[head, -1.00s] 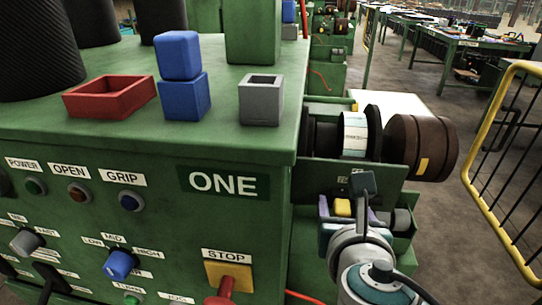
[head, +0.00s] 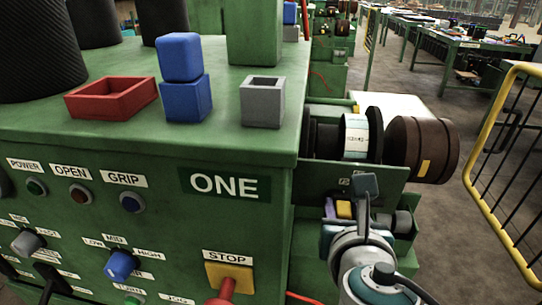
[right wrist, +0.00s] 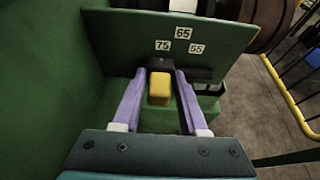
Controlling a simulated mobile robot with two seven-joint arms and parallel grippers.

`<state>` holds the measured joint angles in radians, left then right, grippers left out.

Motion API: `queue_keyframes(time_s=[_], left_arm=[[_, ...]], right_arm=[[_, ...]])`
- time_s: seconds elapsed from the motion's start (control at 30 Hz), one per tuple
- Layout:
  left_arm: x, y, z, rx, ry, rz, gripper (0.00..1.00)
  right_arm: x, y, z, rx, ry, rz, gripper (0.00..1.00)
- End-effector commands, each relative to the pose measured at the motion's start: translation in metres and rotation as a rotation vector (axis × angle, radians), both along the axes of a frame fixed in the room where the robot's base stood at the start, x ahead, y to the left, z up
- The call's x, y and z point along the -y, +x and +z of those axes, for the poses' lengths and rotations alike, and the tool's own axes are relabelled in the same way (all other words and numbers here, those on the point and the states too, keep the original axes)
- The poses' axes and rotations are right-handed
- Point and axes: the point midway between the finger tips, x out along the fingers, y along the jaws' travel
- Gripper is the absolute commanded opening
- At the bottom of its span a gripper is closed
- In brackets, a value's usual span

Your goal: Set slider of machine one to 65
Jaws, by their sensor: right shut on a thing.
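Machine one (head: 150,150) is a green cabinet filling the left of the head view, with a sign reading ONE (head: 224,185). Its slider has a yellow knob (head: 344,209), low on the machine's right side. The knob also shows in the right wrist view (right wrist: 159,88), with a dark block behind it. My right gripper (right wrist: 160,72) has its purple fingers on either side of the slider and is shut on it. The knob appears below the 75 label (right wrist: 162,45); the 65 label (right wrist: 183,33) and 55 label (right wrist: 196,49) are further right. My left gripper is not in view.
A large brown roller (head: 420,150) sits above the slider. Blue blocks (head: 187,97) and a red tray (head: 110,98) lie on top.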

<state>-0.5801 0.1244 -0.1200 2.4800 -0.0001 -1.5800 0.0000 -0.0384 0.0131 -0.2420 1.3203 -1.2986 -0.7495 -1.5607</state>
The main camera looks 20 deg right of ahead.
Motion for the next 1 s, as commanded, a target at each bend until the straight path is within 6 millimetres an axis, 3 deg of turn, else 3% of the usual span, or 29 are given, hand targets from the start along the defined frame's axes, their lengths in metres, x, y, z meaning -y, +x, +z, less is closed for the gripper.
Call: queue_keyframes(time_s=[0.77,1.0], left_arm=[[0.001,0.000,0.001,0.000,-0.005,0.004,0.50],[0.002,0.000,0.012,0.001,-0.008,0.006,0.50]], right_arm=[[0.000,0.000,0.001,0.001,-0.001,0.000,0.00],[0.018,-0.011,0.002,0.000,-0.003,-0.001,0.00]])
